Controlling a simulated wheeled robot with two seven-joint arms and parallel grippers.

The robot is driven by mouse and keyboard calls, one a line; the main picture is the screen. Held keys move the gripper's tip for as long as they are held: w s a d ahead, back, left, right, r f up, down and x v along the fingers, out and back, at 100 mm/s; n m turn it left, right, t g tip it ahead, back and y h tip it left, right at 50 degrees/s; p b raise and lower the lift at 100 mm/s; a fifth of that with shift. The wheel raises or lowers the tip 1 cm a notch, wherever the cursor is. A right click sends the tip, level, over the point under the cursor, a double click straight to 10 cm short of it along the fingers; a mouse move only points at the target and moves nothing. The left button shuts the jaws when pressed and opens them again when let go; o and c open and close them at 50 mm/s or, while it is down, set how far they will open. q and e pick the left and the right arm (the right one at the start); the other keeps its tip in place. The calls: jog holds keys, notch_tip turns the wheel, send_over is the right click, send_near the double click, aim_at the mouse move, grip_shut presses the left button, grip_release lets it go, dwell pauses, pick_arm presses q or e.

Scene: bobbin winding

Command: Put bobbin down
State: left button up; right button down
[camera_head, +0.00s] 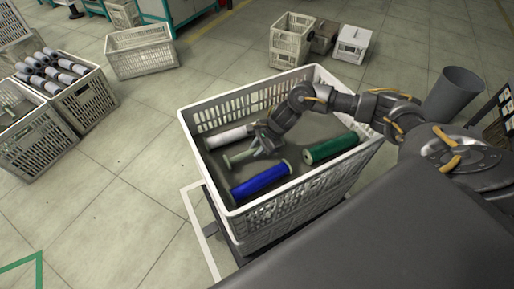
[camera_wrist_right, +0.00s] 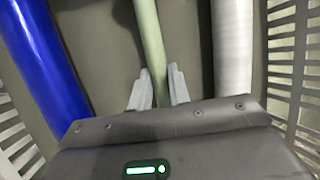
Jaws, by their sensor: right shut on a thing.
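My right gripper (camera_head: 262,146) reaches down into a white crate (camera_head: 188,128). It is shut on a pale green bobbin (camera_head: 240,156), which lies low in the crate. In the right wrist view the pale green bobbin (camera_wrist_right: 150,45) runs between the two fingers of the gripper (camera_wrist_right: 156,90). A blue bobbin (camera_head: 260,181) lies beside it toward the front, and a white bobbin (camera_head: 230,137) lies behind it. A dark green bobbin (camera_head: 330,147) lies at the right side of the crate. Whether the held bobbin touches the crate floor, I cannot tell. My left gripper is not in view.
A grey bin (camera_head: 453,93) stands at the right. Crates of dark and white bobbins (camera_head: 85,98) stand at the left, and an empty crate (camera_head: 141,52) stands behind. The floor between them is clear.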

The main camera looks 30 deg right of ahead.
jog(key=shift+f, duration=0.15)
jog(key=c, duration=1.7)
grip_release()
jog(key=o, duration=0.4)
jog(key=v, duration=1.2)
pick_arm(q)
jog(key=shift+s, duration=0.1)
